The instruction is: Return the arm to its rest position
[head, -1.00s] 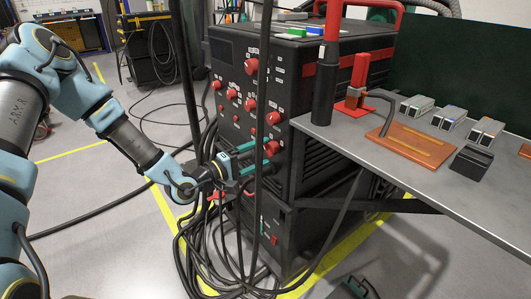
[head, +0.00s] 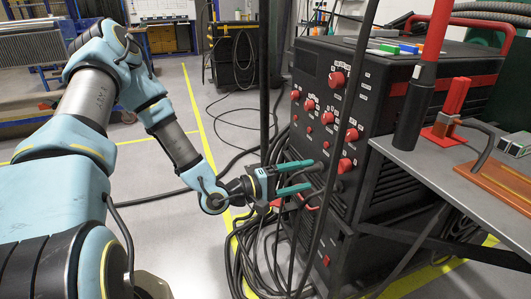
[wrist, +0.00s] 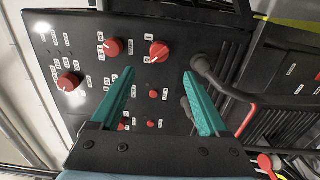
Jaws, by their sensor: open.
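My gripper (head: 308,177) is at the end of my outstretched blue arm, in front of the black machine's panel (head: 316,112) with red knobs. Its two teal fingers are apart and nothing is between them. In the wrist view, my gripper (wrist: 158,98) points at the panel, with the fingertips spread over a region of small red knobs. A red knob (wrist: 159,51) shows beyond the fingers. A dark cable plug (wrist: 200,66) is near the right fingertip. I cannot tell whether the fingers touch the panel.
Black cables (head: 262,255) hang and pile on the floor below my gripper. A grey table (head: 425,160) with a red clamp (head: 447,115) stands at the right. Dark vertical poles stand close to the gripper. Open floor (head: 160,160) lies left of the machine.

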